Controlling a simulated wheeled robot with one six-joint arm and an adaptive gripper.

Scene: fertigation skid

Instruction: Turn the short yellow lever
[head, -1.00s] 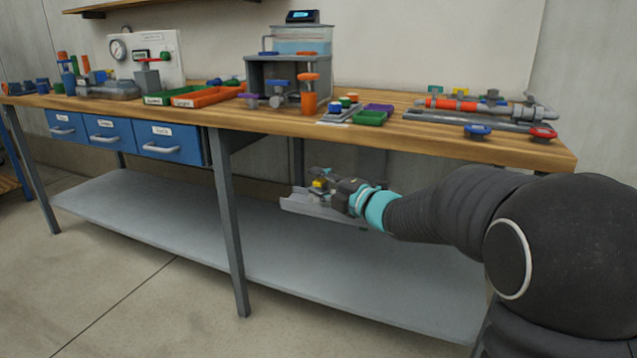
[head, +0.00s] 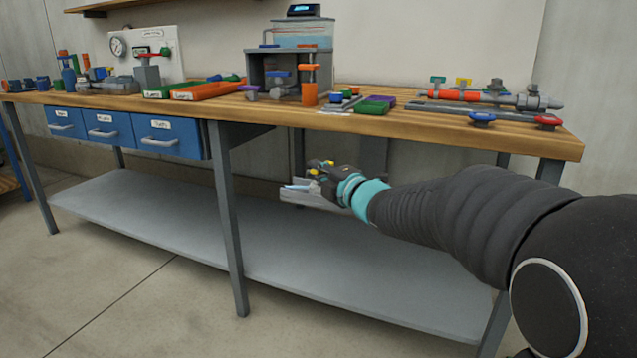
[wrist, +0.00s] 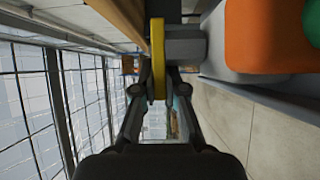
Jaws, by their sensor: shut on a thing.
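The short yellow lever (wrist: 157,45) stands as a narrow upright strip in the middle of the wrist view, beside a grey block (wrist: 185,48). My gripper (wrist: 157,85) has one finger on each side of its lower end and is shut on it. In the head view, my gripper (head: 331,179) is below the bench's front edge, by a small grey bracket (head: 303,196). Small yellow bits (head: 326,163) show at its tip there, too small to tell apart. My gripper partly hides the lever's base.
An orange part (wrist: 262,40) with a green part (wrist: 311,22) is close to the right of the fingers. The wooden bench top (head: 440,133) lies above my gripper, with valves and trays on it. The grey lower shelf (head: 150,220) is bare.

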